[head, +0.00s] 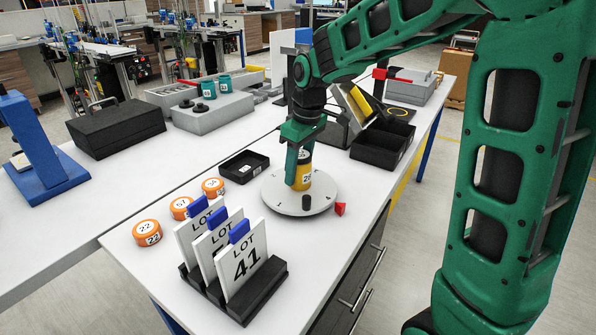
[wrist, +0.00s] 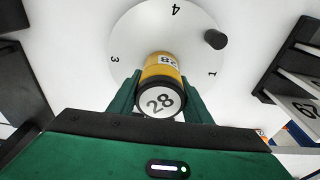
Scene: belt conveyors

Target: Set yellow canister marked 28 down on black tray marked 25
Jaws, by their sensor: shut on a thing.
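The yellow canister (head: 305,172) is upright at the round white turntable (head: 275,199). A small, shallow black tray (head: 233,162) lies empty on the table, left of and behind the turntable. It has a white label too small to read.
A dark peg (head: 306,202) stands on the turntable, and a red wedge (head: 340,209) sits at its right edge. Orange-rimmed discs (head: 147,232) and a rack of LOT cards (head: 245,264) are at the front left. A deeper black bin (head: 368,154) is behind right.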

